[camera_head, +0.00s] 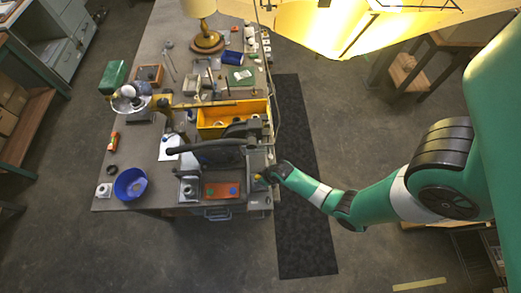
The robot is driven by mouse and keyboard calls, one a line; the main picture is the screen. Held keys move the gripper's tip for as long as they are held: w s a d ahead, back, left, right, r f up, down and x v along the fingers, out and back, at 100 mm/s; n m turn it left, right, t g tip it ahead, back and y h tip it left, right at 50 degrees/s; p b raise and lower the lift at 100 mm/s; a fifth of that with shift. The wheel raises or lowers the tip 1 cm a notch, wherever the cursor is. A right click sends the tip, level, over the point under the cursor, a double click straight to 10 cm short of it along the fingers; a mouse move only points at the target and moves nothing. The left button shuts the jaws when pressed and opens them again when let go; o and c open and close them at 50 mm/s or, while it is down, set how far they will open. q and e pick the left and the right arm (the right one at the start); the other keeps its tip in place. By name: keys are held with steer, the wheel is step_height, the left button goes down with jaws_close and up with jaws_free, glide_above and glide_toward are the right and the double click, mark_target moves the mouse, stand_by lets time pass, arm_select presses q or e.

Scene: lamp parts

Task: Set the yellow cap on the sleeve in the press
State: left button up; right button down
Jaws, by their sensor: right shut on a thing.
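My right gripper (267,177) is at the right edge of the workbench, beside the orange tray. It is shut on a small yellow thing (258,177), which looks like the yellow cap; the fingers hide much of it. A dark machine with a long handle (205,148) stands on the bench to the left of the gripper and may be the press. I cannot make out the sleeve. My left gripper is not in view.
The workbench (140,165) is crowded. An orange tray (222,191) with blue and green pieces lies at the front right. A yellow bin (232,112) stands behind the dark machine. A blue bowl (131,184) is front left, and a brass lamp (207,40) stands at the back.

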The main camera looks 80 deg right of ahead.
steer(key=shift+f, duration=0.25)
stand_by(0.4)
steer(key=shift+c, duration=2)
jaws_free()
steer(key=p+v, duration=0.5)
steer(key=v, duration=0.2)
steer(key=shift+r, duration=0.2)
steer(key=shift+s, duration=0.1)
